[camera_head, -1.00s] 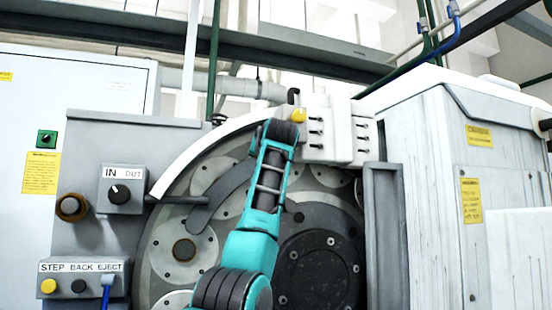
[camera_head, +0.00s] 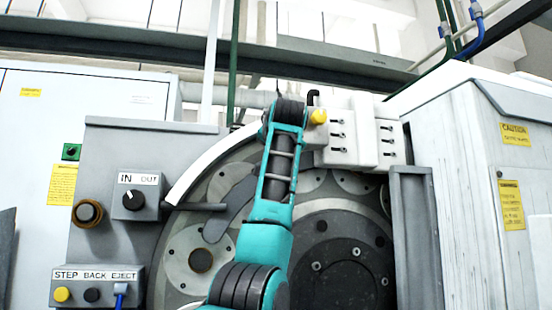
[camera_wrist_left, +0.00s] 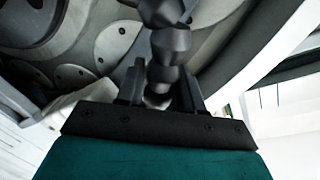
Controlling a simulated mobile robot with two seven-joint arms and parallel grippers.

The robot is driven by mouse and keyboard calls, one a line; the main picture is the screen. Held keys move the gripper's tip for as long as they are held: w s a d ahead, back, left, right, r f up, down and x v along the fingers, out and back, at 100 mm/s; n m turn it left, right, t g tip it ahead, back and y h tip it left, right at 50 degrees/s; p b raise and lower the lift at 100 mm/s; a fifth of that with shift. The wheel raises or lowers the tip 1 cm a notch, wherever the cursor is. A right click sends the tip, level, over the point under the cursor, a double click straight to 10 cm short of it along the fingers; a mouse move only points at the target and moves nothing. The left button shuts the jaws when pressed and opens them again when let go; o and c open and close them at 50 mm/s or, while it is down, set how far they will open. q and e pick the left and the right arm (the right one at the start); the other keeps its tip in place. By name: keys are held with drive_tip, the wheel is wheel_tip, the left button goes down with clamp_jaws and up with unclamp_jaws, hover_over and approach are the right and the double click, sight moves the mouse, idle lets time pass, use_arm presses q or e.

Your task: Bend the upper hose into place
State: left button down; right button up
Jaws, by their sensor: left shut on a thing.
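The upper hose (camera_wrist_left: 168,45) is a dark segmented hose. In the left wrist view it runs down from the top edge to my left gripper (camera_wrist_left: 160,92), whose two dark fingers are shut on it. In the head view my teal left arm rises in front of the grinder's round face, and its wrist end covers the gripper and the held part of the hose. A yellow tip (camera_head: 318,116) and a short black bent piece (camera_head: 313,97) show just right of the wrist, at the white valve block (camera_head: 345,132); I cannot tell whether they belong to this hose. My right gripper is out of view.
The ring grinder's face (camera_head: 340,255) fills the middle. Left of it stand a grey panel with the IN/OUT knob box (camera_head: 137,198) and the STEP/BACK/EJECT box (camera_head: 97,287). A dark lever (camera_head: 195,206) juts toward the face. A grey post (camera_head: 415,235) and white cabinet (camera_head: 460,180) bound the right.

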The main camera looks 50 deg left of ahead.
use_arm(q)
drive_tip(key=shift+s+a+r+m+p, duration=0.15)
drive_tip(key=shift+s+r+m+p, duration=0.2)
drive_tip(key=shift+m+p, duration=0.25)
drive_tip(key=c, duration=0.8)
unclamp_jaws()
drive_tip(key=b+v, duration=0.3)
drive_tip(key=v, duration=1)
drive_tip(key=shift+w+r, duration=0.1)
drive_tip(key=shift+r, duration=0.05)
